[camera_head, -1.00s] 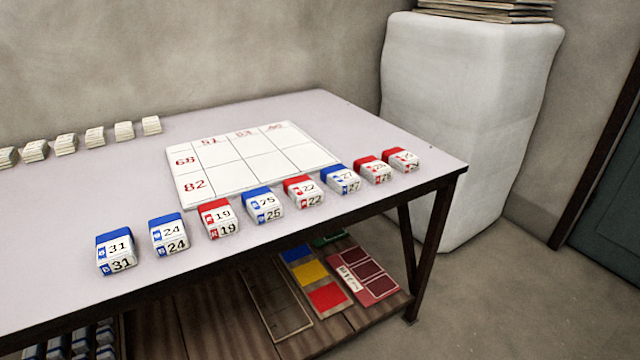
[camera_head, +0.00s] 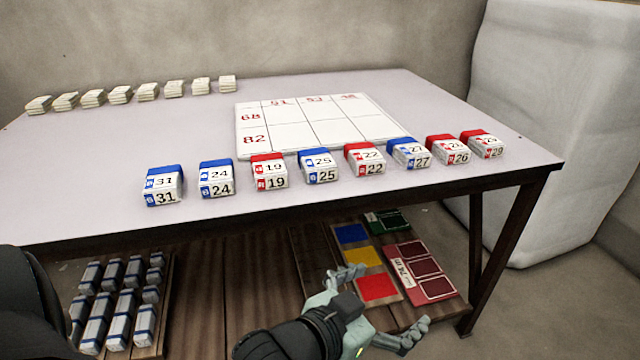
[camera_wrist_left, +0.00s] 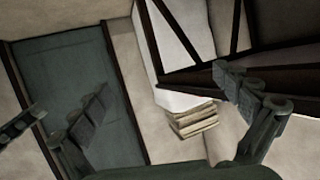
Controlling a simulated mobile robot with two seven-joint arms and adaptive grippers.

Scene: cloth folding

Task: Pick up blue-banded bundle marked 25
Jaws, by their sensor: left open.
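The blue-banded bundle marked 25 (camera_head: 320,168) stands on the table in the front row, between the red-banded bundle 19 (camera_head: 270,173) and the red-banded bundle 22 (camera_head: 366,160). My left gripper (camera_head: 382,308) is open and empty, in front of the table and lower than its top, with the lower shelf behind it. In the left wrist view its fingers (camera_wrist_left: 165,100) are spread apart with nothing between them. The bundle does not show in the wrist view. My right gripper is not in view.
Blue bundles 31 (camera_head: 163,187), 24 (camera_head: 216,178) and 27 (camera_head: 409,154) share the row with red 26 (camera_head: 448,150) and 29 (camera_head: 483,145). A numbered white grid board (camera_head: 243,148) lies behind. The table's front edge (camera_head: 90,236) is between gripper and bundles. White bundles line the back.

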